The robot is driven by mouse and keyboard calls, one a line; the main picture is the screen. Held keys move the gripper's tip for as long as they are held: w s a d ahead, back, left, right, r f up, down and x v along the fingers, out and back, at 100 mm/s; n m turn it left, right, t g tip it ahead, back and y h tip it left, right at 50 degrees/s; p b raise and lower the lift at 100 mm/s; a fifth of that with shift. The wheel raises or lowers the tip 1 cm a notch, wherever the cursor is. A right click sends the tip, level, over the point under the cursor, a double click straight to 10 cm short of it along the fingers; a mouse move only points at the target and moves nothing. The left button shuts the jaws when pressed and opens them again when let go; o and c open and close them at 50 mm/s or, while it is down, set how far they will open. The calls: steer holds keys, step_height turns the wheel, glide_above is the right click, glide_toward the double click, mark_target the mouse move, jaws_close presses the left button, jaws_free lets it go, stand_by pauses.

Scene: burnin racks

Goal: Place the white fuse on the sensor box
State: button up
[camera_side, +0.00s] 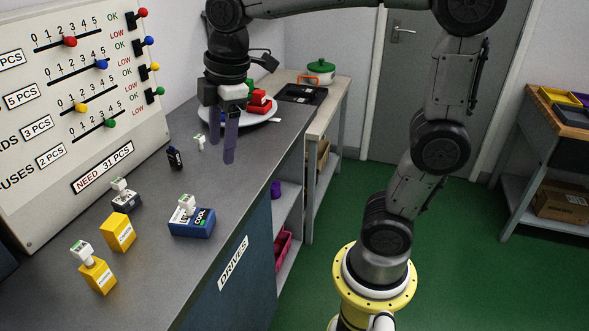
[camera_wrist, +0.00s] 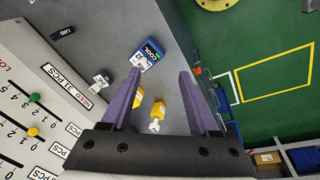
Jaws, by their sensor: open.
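Several small white fuse-like pieces with green marks show. One white fuse (camera_side: 199,142) stands alone on the counter; others sit on a blue box (camera_side: 190,222), a dark box (camera_side: 126,200) and the nearest yellow box (camera_side: 98,277). Another yellow box (camera_side: 118,232) has a bare top. I cannot read which one is the sensor box. My gripper (camera_side: 223,157) is open and empty over the counter, right of the lone fuse in the side view. In the wrist view, the blue box (camera_wrist: 151,52) and the bare yellow box (camera_wrist: 138,98) show near the open fingers (camera_wrist: 160,74).
A white plate (camera_side: 250,117) with red and green items lies behind my gripper. A slanted panel with sliders (camera_side: 110,95) borders the counter's left side. The counter's front edge drops to shelves and a green floor.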

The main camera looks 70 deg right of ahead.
steer(key=s+f+m+t, duration=0.1)
steer(key=s+f+m, duration=0.1)
steer(key=s+m, duration=0.3)
steer(key=s+d+f+m+t, duration=0.1)
steer(key=s+f+m+t, duration=0.1)
steer(key=s+m, duration=0.3)
steer(key=s, duration=0.4)
steer(key=shift+d+f+m, duration=0.3)
steer(key=shift+f+m, duration=0.1)
